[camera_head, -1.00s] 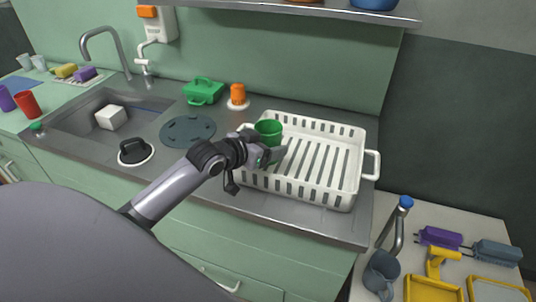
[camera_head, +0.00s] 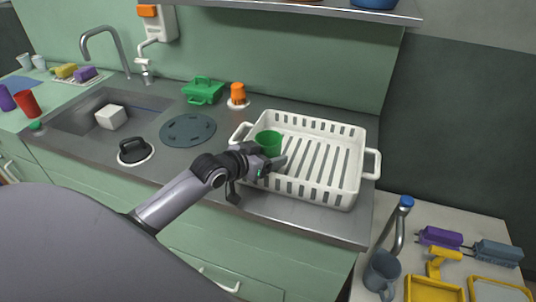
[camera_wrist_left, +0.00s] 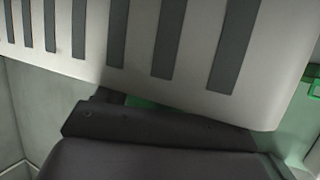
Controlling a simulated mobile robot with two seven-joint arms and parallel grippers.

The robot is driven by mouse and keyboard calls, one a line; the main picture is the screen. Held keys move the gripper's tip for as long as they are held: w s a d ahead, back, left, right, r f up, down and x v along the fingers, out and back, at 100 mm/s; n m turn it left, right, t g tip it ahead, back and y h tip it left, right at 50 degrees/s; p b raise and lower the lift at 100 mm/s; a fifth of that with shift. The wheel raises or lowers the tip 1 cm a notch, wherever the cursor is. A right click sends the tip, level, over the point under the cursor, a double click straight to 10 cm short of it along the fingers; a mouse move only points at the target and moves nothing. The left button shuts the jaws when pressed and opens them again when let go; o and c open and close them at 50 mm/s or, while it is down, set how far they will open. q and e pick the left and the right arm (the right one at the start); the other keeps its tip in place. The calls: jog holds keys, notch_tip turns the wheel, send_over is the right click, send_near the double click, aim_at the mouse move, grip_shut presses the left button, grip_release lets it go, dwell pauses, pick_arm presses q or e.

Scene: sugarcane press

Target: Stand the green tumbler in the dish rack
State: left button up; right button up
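The green tumbler (camera_head: 268,142) is upright, mouth up, inside the left end of the white dish rack (camera_head: 342,196). My left gripper (camera_head: 274,164) reaches in from the left over the rack's front left corner, with its fingers at the tumbler's lower part. It appears shut on the tumbler, whose base is hidden, so I cannot tell whether it touches the rack floor. In the left wrist view, the rack's slotted wall (camera_wrist_left: 190,45) fills the top, and a green sliver (camera_wrist_left: 143,101) shows beside the dark finger. My right gripper is not in view.
The rest of the rack is empty. A side table at right holds a blue-grey mug (camera_head: 382,272) and brushes.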

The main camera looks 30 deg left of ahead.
pick_arm(q)
jog(key=o, duration=0.4)
jog(key=shift+s+f, duration=0.1)
jog(key=shift+f, duration=0.4)
jog(key=shift+d+r, duration=0.1)
jog(key=shift+r, duration=0.15)
jog(key=r+v, duration=0.1)
jog(key=v, duration=1.1)
jog(key=shift+p, duration=0.4)
jog(key=s+d+f+g+y, duration=0.1)
jog(key=s+d+f+g, duration=0.45)
jog(key=s, duration=0.45)
jog(key=s+d+f+g+y, duration=0.1)
jog(key=s+d+f+g, duration=0.4)
jog(key=s, duration=0.5)
jog(key=w+d+f+t+h, duration=0.2)
jog(key=w+f+t, duration=0.4)
jog(key=f, duration=0.4)
jog(key=shift+w+d+m+t, duration=0.3)
jog(key=shift+d+t, duration=0.25)
jog(key=shift+t, duration=0.2)
